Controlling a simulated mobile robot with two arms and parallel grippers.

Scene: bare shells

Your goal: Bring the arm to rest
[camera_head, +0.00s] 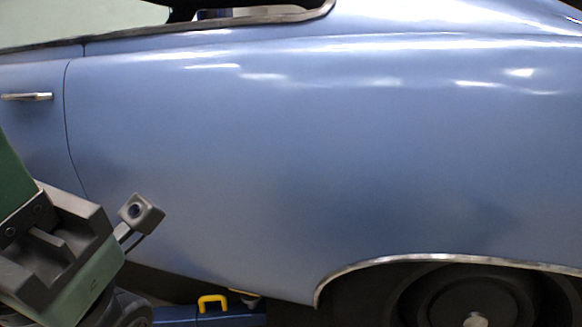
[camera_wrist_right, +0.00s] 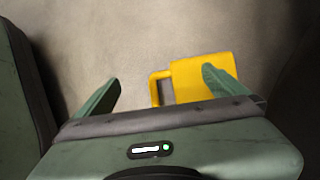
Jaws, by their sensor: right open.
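My right gripper (camera_wrist_right: 160,74) shows in the right wrist view with its two green fingers spread wide apart. Nothing is held between the fingers. A yellow object (camera_wrist_right: 200,66) with a side handle lies beyond the fingers, partly behind the right finger. I cannot tell whether they touch. In the head view, a green and grey part of my own arm with a small camera on it fills the lower left corner. No gripper fingers show there.
A blue car body (camera_head: 250,170) fills most of the head view, close behind my arm. Its wheel (camera_head: 475,300) is at the lower right. A yellow handle (camera_head: 212,301) and a blue item (camera_head: 205,317) sit low near the floor. Pale bare floor (camera_wrist_right: 130,40) shows in the wrist view.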

